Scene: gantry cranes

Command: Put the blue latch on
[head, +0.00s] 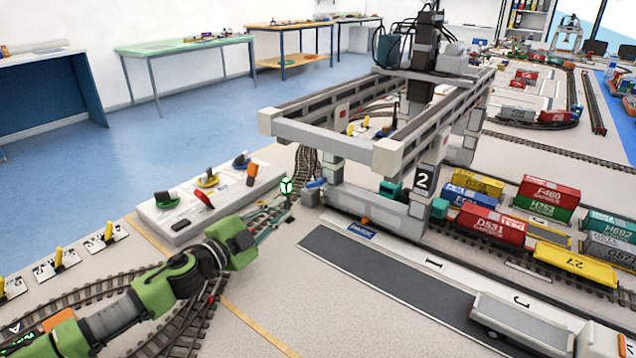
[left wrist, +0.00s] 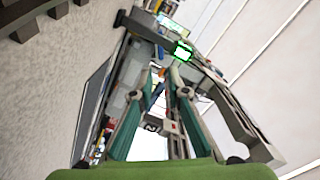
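A small blue lever-like part (head: 316,184), which looks like the blue latch, is at the near left foot of the gantry crane (head: 385,207). My right gripper is out of view.
A pale control box (head: 178,222) with several coloured handles stands left of the crane. Rail tracks (head: 88,295) run beneath my left arm. Containers (head: 490,224) stand right of the crane. A grey truck bed (head: 520,322) is at front right.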

